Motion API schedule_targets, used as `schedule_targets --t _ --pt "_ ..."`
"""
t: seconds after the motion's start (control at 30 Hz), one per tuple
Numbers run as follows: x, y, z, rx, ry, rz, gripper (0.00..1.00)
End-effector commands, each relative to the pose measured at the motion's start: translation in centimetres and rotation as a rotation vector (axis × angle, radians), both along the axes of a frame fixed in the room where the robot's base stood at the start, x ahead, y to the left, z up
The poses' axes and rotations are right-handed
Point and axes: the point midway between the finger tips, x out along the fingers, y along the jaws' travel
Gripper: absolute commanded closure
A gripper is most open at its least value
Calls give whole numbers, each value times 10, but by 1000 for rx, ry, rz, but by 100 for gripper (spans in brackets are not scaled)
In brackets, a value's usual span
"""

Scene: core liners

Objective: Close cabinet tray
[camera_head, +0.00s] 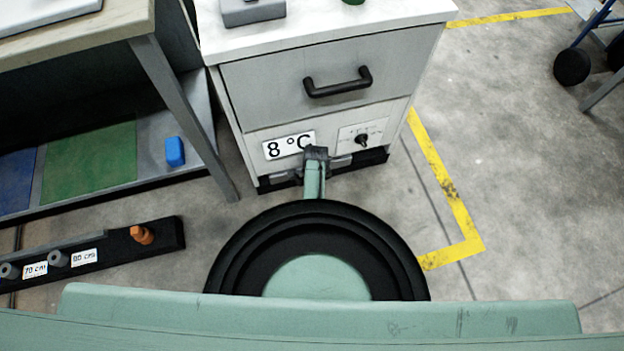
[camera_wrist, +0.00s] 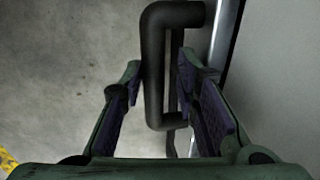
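The cabinet tray has a grey front (camera_head: 270,85) below the white top of the cabinet (camera_head: 232,135). A black bar handle (camera_head: 338,88) sits on that front. How far the tray stands out is hard to tell from here. In the wrist view my gripper (camera_wrist: 159,68) is open, with one finger on each side of the handle (camera_wrist: 153,70). The right finger lies on the panel side, near the tray front (camera_wrist: 280,80). A clear grip on the bar does not show. My fingers cannot be made out at the handle in the head view.
A workbench (camera_head: 165,85) with a lower shelf holding a blue block (camera_head: 174,151) stands to the left. A black rail (camera_head: 160,240) with an orange piece (camera_head: 142,234) lies below it. Yellow floor tape (camera_head: 440,180) runs right of the cabinet, where floor is clear. Wheels (camera_head: 572,66) show far right.

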Motion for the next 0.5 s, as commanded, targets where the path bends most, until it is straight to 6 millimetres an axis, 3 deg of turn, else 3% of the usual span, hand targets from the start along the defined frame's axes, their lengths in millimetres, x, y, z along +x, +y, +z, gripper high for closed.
schedule_targets --t 0.13,0.5 --pt "0 0 0 0 0 1 62" --pt "-2 -1 2 0 3 0 62"
